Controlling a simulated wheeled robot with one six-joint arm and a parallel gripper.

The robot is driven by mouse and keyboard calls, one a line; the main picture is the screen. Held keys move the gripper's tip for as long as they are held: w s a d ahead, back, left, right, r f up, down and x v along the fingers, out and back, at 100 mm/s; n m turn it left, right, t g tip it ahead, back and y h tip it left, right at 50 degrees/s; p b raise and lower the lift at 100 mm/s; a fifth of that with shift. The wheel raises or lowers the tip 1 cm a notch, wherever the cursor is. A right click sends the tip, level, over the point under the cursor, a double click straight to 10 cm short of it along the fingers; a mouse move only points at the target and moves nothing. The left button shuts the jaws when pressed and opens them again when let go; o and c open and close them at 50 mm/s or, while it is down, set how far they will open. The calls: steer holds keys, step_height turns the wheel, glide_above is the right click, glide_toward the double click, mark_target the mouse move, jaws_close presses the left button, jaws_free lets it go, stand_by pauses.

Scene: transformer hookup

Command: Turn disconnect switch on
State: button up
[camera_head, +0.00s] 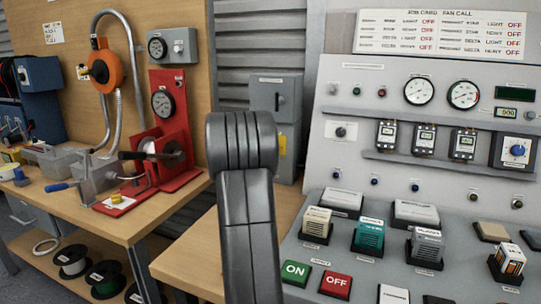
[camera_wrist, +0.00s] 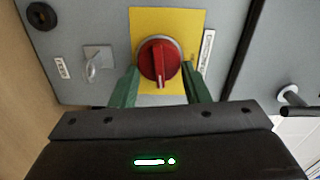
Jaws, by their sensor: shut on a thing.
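The disconnect switch is a red rotary knob (camera_wrist: 160,62) on a yellow plate (camera_wrist: 169,18), seen in the wrist view on a grey box. A light mark on the knob's handle runs roughly up and down. My gripper (camera_wrist: 160,80) has its two green fingers on either side of the knob and is shut on it. In the head view the grey switch box (camera_head: 272,92) stands behind my arm, with a bit of the yellow plate (camera_head: 282,146) showing. My gripper and the knob are hidden there by my arm.
In the wrist view a small padlock-like metal part (camera_wrist: 97,62) and a black round fitting (camera_wrist: 41,15) sit left of the knob. In the head view a control panel (camera_head: 345,90) stands right, and a wooden workbench (camera_head: 75,215) with a red gauge stand (camera_head: 170,120) left.

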steer(key=shift+f+m+b, duration=0.15)
steer(key=shift+m+b, duration=0.15)
steer(key=shift+m, duration=0.3)
steer(key=o, duration=1)
steer(key=shift+c, duration=0.2)
steer(key=shift+s, duration=0.1)
steer(key=v, duration=1.3)
steer(key=shift+s+a, duration=0.2)
steer(key=shift+s, duration=0.1)
